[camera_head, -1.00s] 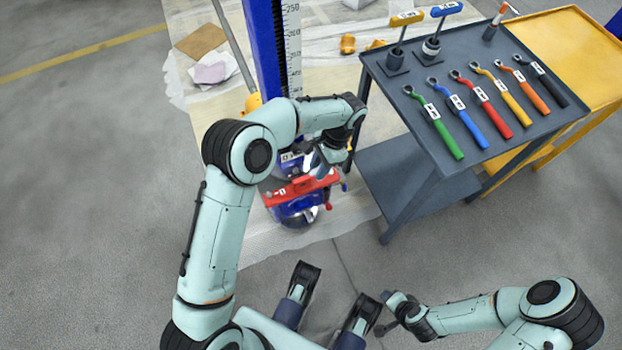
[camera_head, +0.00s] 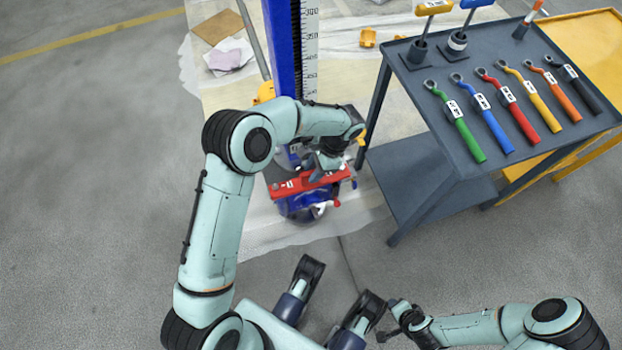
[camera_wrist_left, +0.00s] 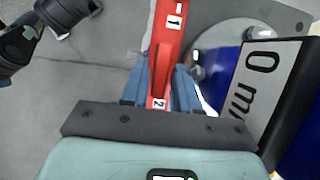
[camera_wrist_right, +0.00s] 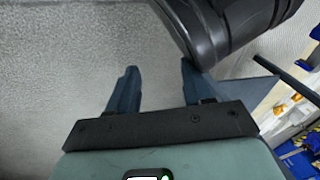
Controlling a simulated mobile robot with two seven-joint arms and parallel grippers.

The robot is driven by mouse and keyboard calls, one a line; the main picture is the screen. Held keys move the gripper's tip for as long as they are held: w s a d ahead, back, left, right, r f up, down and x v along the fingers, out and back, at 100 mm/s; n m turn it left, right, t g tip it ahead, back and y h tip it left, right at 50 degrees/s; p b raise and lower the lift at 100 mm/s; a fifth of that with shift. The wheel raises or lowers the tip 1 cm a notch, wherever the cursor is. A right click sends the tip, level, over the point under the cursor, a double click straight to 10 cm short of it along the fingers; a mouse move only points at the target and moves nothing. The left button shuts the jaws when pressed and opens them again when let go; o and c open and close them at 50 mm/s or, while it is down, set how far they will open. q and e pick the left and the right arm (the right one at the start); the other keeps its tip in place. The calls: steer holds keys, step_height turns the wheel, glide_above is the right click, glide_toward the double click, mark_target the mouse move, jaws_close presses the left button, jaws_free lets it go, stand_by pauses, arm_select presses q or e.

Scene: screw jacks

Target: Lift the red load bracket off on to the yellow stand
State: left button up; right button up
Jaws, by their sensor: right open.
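The red load bracket (camera_head: 296,187) lies across the front of the blue screw jack (camera_head: 300,206), near the foot of the tall blue column. My left gripper (camera_head: 318,175) is at the bracket's right part. In the left wrist view the bracket (camera_wrist_left: 168,45), marked 1 and 2, runs between the left gripper's fingers (camera_wrist_left: 161,88), which appear to press on both sides. A yellow part (camera_head: 265,92) shows beside the column, mostly behind my left arm; I cannot tell whether it is the yellow stand. My right gripper (camera_wrist_right: 158,80) is open and empty.
A grey trolley (camera_head: 440,215) with several coloured wrenches stands to the right, close to the jack. A yellow table (camera_head: 570,45) is behind it. A scale (camera_head: 310,50) runs up the blue column (camera_head: 283,50). The floor at left is clear.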

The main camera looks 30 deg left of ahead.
arm_select(q)
steer(key=x, duration=0.3)
jaws_close()
steer(key=shift+w+r, duration=0.1)
steer(key=shift+r, duration=0.05)
steer(key=shift+r, duration=0.1)
